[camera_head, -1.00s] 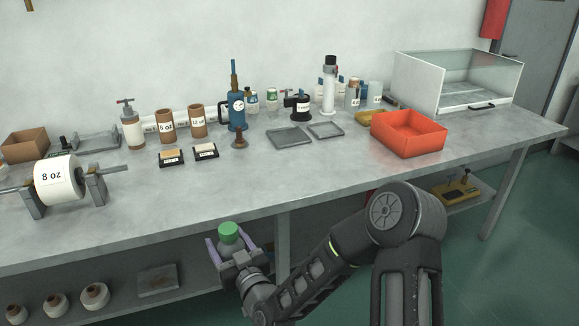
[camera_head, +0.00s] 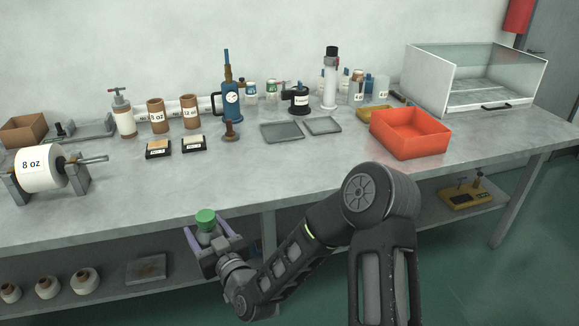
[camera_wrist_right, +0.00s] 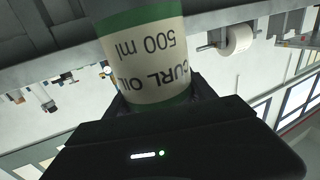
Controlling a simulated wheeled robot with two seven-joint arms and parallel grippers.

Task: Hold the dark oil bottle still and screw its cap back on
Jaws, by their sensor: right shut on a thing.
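My right gripper (camera_head: 214,244), with purple fingers, is in front of the bench's front edge in the head view. It is shut on the oil bottle, whose grey upper part (camera_head: 206,231) shows between the fingers with a green top (camera_head: 205,217) above it. In the right wrist view the bottle (camera_wrist_right: 150,50) fills the upper middle, with a cream label reading "CURL OIL 500 ml" and green bands. The label reads upside down in this inverted view. Its lower part is hidden by the gripper. I see no separate loose cap. My left gripper is not in view.
The grey bench (camera_head: 300,175) has a clear front strip. An orange-red bin (camera_head: 409,135) stands at the right, with grey trays (camera_head: 282,132) left of it. A label roll (camera_head: 40,168) is at the left. Small jars (camera_head: 85,280) stand on the lower shelf (camera_head: 120,300).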

